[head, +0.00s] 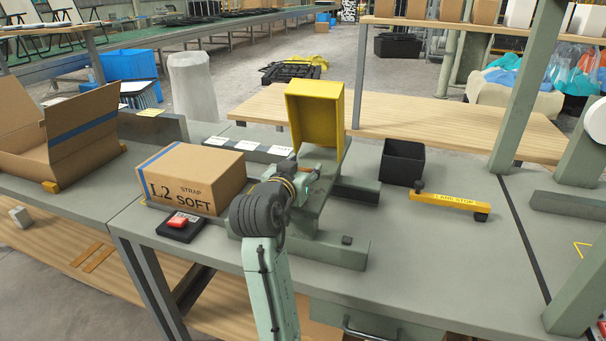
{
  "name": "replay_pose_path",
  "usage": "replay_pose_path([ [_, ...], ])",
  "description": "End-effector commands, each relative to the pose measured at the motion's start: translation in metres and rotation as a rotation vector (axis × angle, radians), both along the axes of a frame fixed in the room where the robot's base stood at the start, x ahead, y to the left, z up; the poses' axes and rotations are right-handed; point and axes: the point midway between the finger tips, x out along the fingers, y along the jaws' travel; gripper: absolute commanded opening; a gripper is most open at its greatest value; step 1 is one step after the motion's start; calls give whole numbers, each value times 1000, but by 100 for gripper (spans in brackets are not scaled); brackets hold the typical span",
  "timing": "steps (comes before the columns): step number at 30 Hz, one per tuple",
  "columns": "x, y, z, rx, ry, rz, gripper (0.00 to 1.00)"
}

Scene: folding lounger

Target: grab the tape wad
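My arm reaches up from the bottom centre of the head view. My gripper (312,174) is at the middle of the workbench, in front of the yellow bin (315,116) and over the green metal stand. It is small and partly hidden by my own wrist, so I cannot tell whether its fingers are open or shut. I cannot identify a tape wad for certain. A small dark lump (347,240) lies on the stand's front foot, to the lower right of my gripper and apart from it; it is too small to name.
A cardboard box (192,178) stands left of my arm, with a red item (183,219) on a black pad before it. A black bin (402,161) and a yellow bar (447,203) are to the right. The front right benchtop is mostly clear. A green post (528,85) rises there.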

Motion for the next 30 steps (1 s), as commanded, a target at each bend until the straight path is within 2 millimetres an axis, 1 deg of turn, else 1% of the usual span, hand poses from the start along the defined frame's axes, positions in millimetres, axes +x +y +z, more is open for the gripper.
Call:
replay_pose_path([
  [1,0,0,0,0,0,0,36],
  [6,0,0,0,0,0,0,25],
  [17,0,0,4,0,-2,0,25],
  [23,0,0,19,1,-5,1,25],
  [27,0,1,37,1,-5,2,25],
  [30,-21,8,35,1,-5,4,25],
])
